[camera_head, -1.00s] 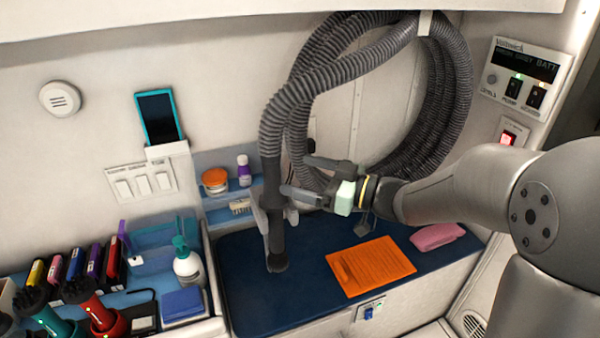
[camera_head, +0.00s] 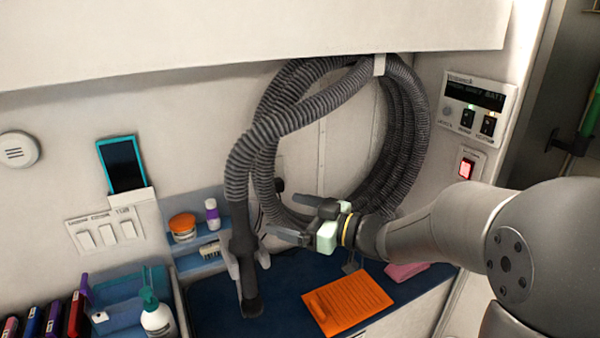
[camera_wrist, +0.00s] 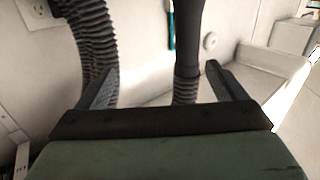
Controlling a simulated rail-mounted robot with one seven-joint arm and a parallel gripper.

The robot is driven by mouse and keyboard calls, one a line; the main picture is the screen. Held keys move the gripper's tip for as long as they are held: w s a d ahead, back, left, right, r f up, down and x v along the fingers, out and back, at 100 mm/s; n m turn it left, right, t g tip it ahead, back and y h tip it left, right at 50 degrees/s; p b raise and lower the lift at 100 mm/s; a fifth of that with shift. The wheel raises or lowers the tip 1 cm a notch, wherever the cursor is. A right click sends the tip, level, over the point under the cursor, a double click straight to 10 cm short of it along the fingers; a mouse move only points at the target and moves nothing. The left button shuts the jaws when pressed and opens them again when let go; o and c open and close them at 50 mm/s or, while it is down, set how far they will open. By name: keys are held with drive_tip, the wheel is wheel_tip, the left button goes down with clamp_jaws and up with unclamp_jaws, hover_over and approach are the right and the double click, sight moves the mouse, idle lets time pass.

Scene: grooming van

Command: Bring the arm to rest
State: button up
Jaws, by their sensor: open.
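My gripper (camera_head: 285,216) is open and empty, at the end of my arm, which reaches in from the right. Its fingers point left toward the dark dryer hose nozzle (camera_head: 243,262), which hangs in a grey holder (camera_head: 264,257) on the wall. In the wrist view my gripper (camera_wrist: 162,70) shows both fingers wide apart. The nozzle tube (camera_wrist: 187,60) appears between them in the picture, beyond the tips. Whether a finger touches the hose cannot be told.
The ribbed hose (camera_head: 405,130) loops on the wall behind my gripper. Below are a blue table mat (camera_head: 215,315), an orange mat (camera_head: 347,303) and a pink cloth (camera_head: 405,270). A shelf with an orange-lidded jar (camera_head: 183,226) and a spray bottle (camera_head: 157,316) stand left. A switch panel (camera_head: 475,110) is right.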

drive_tip(key=w+d+f+m+t+h, duration=0.2)
drive_tip(key=w+d+m+t+h, duration=0.2)
drive_tip(key=d+m+t+h, duration=0.45)
drive_tip(key=s+d+f+m+g+h, duration=0.2)
drive_tip(key=s+d+f+g+h, duration=0.25)
drive_tip(key=d+h, duration=0.4)
drive_tip(key=s+f+m+g, duration=0.1)
drive_tip(key=s+f+g, duration=0.1)
drive_tip(key=s, duration=0.6)
drive_tip(key=s+d+f+m+g, duration=0.1)
drive_tip(key=s+f+g, duration=0.1)
drive_tip(key=s+g, duration=0.3)
drive_tip(key=s+d+f+m+g+y, duration=0.1)
drive_tip(key=s+f+g, duration=0.2)
drive_tip(key=s, duration=0.7)
drive_tip(key=shift+s+d+g, duration=0.15)
drive_tip(key=shift+s+g, duration=0.15)
drive_tip(key=shift+s, duration=0.05)
